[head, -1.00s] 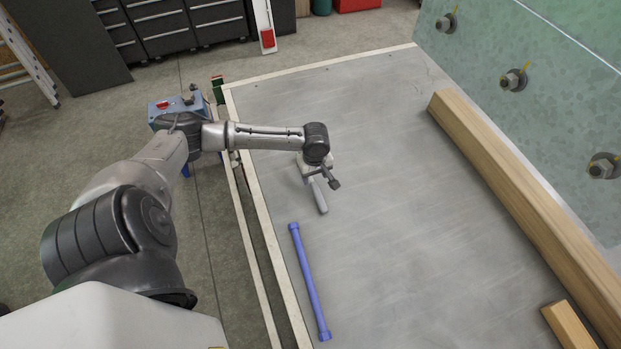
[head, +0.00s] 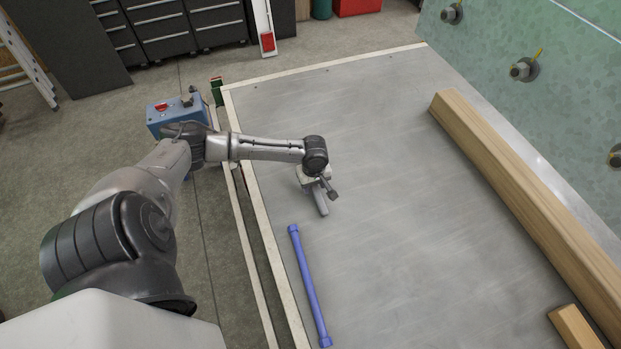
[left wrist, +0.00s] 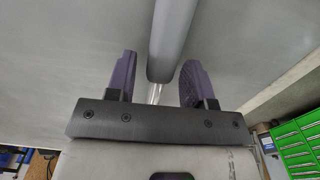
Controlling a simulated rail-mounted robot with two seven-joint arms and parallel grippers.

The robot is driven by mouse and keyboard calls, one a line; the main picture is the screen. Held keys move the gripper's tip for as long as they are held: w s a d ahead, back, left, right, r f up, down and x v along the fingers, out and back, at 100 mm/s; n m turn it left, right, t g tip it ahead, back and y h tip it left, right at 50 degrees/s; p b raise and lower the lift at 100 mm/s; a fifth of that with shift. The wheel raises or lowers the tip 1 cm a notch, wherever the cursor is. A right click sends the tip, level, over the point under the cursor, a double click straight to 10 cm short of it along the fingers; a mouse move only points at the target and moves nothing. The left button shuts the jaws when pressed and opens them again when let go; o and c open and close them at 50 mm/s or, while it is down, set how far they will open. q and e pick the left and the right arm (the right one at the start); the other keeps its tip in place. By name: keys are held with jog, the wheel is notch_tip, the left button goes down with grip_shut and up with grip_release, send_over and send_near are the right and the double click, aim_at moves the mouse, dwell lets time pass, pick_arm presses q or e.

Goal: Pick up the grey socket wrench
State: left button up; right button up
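The grey socket wrench (head: 321,204) lies on the grey metal deck, mostly hidden under my left gripper in the head view; its rounded grey handle end shows. My left gripper (head: 308,182) points down over it. In the left wrist view, the two purple fingers of the left gripper (left wrist: 158,80) are apart. My right gripper is not in view.
A blue bar (head: 309,285) lies on the deck (head: 400,220) nearer to me. A long wooden beam (head: 520,195) and a bolted green-grey plate (head: 560,70) bound the right side. A blue toolbox (head: 172,115) stands beyond the deck's left edge. The deck's middle is clear.

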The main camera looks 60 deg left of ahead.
pick_arm(q)
grip_shut()
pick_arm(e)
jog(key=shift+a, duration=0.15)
pick_arm(q)
jog(key=shift+r, duration=0.1)
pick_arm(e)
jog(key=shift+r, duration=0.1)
pick_arm(q)
jog(key=shift+r+p, duration=0.3)
jog(key=shift+r, duration=0.3)
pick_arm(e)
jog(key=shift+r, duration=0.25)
pick_arm(q)
jog(key=r, duration=0.1)
jog(key=r+p, duration=0.1)
jog(key=r, duration=0.1)
jog(key=shift+w+d+r, duration=0.15)
jog(key=shift+d+r, duration=0.05)
jog(key=shift+d, duration=0.15)
jog(key=w+d+r+p, duration=0.3)
jog(key=d+r, duration=0.3)
jog(key=d, duration=0.4)
jog(key=shift+w+r, duration=0.15)
jog(key=shift+w, duration=0.55)
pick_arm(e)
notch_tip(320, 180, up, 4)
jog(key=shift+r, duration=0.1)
